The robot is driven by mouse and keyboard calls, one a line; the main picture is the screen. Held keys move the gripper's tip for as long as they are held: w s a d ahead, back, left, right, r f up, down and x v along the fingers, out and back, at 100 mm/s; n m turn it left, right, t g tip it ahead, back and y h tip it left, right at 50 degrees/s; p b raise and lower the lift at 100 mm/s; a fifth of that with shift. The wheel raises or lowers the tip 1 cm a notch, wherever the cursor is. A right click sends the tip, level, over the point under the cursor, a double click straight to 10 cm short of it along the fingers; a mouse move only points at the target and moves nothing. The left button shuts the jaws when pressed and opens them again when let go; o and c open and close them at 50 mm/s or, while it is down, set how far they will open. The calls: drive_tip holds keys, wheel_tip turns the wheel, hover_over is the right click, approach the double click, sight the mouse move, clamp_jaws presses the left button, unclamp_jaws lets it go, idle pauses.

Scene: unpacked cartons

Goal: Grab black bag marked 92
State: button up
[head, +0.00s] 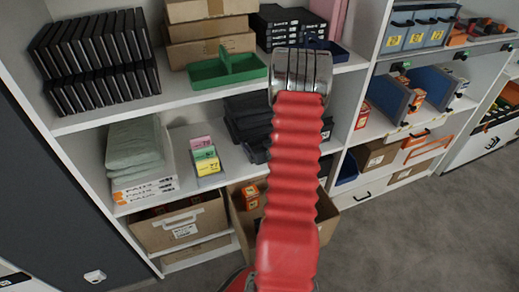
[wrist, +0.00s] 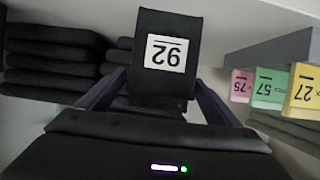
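The black bag (wrist: 150,88) has a white label reading 92, upside down in the wrist view. It lies in the middle of that view, in front of a stack of dark folded items. My gripper (wrist: 160,85) has its two dark fingers spread wide, one on each side of the bag. A narrow gap shows at the left finger. At the right finger I cannot tell whether it touches. In the head view my arm hides the gripper and the marked bag, but black bags (head: 245,118) show on the middle shelf beside my arm.
Pink, green and yellow boxes (head: 205,160) stand left of the black bags; they show at the right in the wrist view (wrist: 268,88). A green tray (head: 228,68) and a row of black cases (head: 95,60) are on the shelf above. An open carton (head: 245,215) stands below.

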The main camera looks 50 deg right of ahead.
drive_tip(key=c, duration=1)
drive_tip(key=shift+r, duration=0.1)
drive_tip(key=shift+r, duration=4.95)
